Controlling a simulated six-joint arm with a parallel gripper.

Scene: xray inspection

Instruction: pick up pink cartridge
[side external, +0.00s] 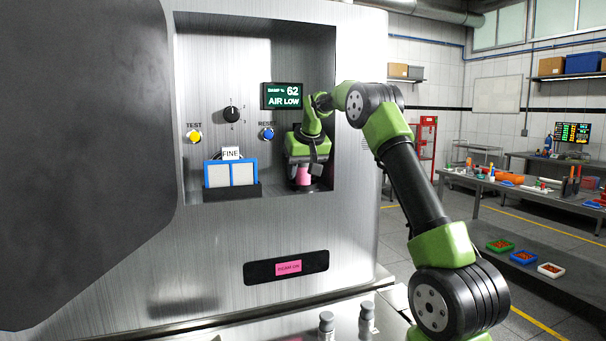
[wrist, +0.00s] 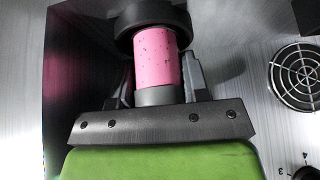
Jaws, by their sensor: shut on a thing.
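The pink cartridge (wrist: 157,62) is an upright-looking cylinder with dark speckles, a black collar at one end and a grey band at the other. It shows in the wrist view between my gripper's fingers. In the side view the pink cartridge (side external: 303,175) shows below my gripper (side external: 304,168) at the right end of the recess. My gripper (wrist: 160,80) is shut on the cartridge. The fingertips are partly hidden behind the cartridge and the black collar. I cannot tell whether the cartridge is still seated in the black collar.
The recess holds a blue-framed filter (side external: 231,173) labelled FINE, a yellow TEST button (side external: 194,136), a black knob (side external: 231,114), a blue RESET button (side external: 267,133) and a display (side external: 282,96) reading AIR LOW. The recess side wall is close on the right. A round grille (wrist: 297,77) is in the wrist view.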

